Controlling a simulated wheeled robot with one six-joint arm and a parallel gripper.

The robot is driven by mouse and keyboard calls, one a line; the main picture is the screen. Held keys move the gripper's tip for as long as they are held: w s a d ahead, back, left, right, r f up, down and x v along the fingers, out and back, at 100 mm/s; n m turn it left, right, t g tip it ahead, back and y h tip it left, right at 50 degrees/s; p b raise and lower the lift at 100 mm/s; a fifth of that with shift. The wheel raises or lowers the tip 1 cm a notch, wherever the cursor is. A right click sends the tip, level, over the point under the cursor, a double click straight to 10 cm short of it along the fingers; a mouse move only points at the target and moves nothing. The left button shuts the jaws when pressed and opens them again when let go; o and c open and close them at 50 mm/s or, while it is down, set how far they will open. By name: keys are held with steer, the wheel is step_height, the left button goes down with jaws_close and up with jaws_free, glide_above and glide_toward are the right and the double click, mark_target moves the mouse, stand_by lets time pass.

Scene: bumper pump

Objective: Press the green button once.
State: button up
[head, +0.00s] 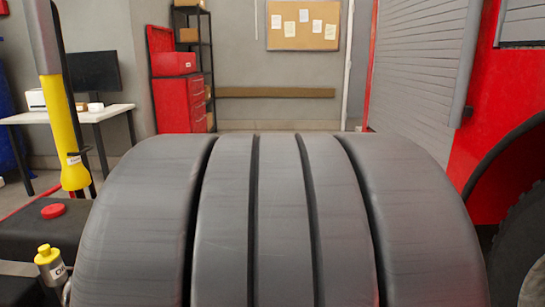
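No green button shows in the head view. A red round button or cap (53,211) sits on top of a dark box (40,233) at the left. My gripper is not in view. A large dark grey rounded form (280,220) with deep grooves, like a tyre tread, fills the lower middle and hides what lies behind it.
A yellow post (64,140) stands at the left, with a yellow-topped fitting (48,256) below. Behind are a white desk (70,115) with a monitor (93,72) and a red cabinet (180,100). A red vehicle (500,120) stands close at the right.

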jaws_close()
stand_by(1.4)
